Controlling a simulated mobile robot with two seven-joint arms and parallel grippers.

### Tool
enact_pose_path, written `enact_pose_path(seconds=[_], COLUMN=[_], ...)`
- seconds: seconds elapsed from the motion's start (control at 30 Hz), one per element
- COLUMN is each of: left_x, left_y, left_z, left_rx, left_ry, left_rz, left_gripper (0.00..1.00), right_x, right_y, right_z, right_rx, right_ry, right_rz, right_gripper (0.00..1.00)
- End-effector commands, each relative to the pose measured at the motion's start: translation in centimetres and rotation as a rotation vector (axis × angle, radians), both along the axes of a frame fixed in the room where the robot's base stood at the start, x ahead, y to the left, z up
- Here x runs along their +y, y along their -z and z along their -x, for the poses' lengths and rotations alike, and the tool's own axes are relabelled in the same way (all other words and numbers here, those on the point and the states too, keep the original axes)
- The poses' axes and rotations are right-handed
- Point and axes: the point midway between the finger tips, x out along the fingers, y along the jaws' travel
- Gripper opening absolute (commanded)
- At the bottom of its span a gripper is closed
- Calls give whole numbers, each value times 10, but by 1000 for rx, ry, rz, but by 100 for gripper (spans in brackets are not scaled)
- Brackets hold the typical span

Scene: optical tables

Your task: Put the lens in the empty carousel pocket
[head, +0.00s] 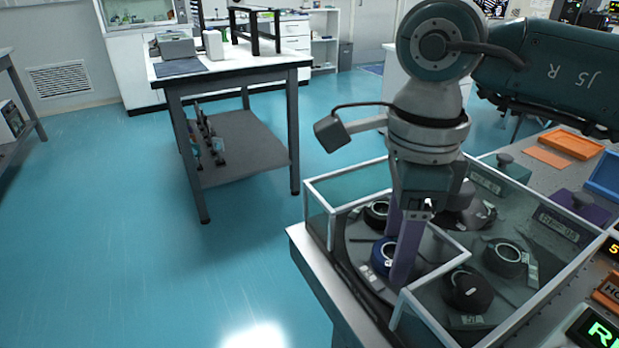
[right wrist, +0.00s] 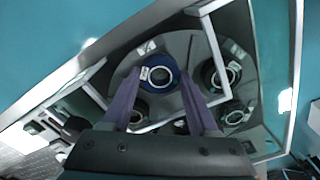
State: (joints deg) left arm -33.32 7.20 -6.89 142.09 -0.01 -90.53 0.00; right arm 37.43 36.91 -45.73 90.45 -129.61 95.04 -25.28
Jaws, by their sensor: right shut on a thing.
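My right gripper (head: 401,265) reaches down into the clear-walled housing of the carousel, its purple fingers shut on the blue-rimmed lens (head: 379,254). In the right wrist view the lens (right wrist: 160,85) sits between the fingertips (right wrist: 160,75), low over the grey carousel disc (right wrist: 184,50). I cannot tell whether it touches the disc or is seated in a pocket. Several dark round holders stand around the disc, including one at the back (head: 376,213), one at the right (head: 505,257) and a dark-topped one at the front (head: 467,291). Which pocket is empty is unclear. My left gripper is out of view.
White-framed housing rails (head: 350,178) stand close around my right gripper. Orange (head: 571,143) and blue (head: 606,174) trays and a purple block (head: 581,206) lie on the bench to the right. A separate table (head: 230,68) stands behind; the blue floor at left is clear.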

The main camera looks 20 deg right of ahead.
Motion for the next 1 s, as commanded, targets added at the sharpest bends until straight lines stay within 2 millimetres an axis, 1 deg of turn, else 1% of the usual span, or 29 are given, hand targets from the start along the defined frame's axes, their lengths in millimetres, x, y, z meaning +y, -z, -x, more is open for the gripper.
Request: enact_pose_path(seconds=[0.17,0.2,0.47,0.67,0.77,0.87,0.97,1.0], left_x=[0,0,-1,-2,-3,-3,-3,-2], left_y=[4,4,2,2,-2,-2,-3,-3], left_z=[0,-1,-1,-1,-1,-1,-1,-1], left_rx=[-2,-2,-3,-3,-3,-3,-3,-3], left_ry=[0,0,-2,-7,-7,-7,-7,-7], left_rz=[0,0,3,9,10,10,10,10], left_gripper=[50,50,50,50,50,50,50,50], right_x=[0,0,0,0,0,0,0,0], right_y=[4,4,2,2,-2,-12,-32,-42], right_z=[0,0,0,0,0,-1,-2,-2], right_rx=[0,0,0,0,0,-4,-6,-7], right_ry=[0,0,1,1,1,0,-1,-1], right_rz=[0,0,0,0,0,0,0,0], right_gripper=[5,61,90,90,90,90,90,90])
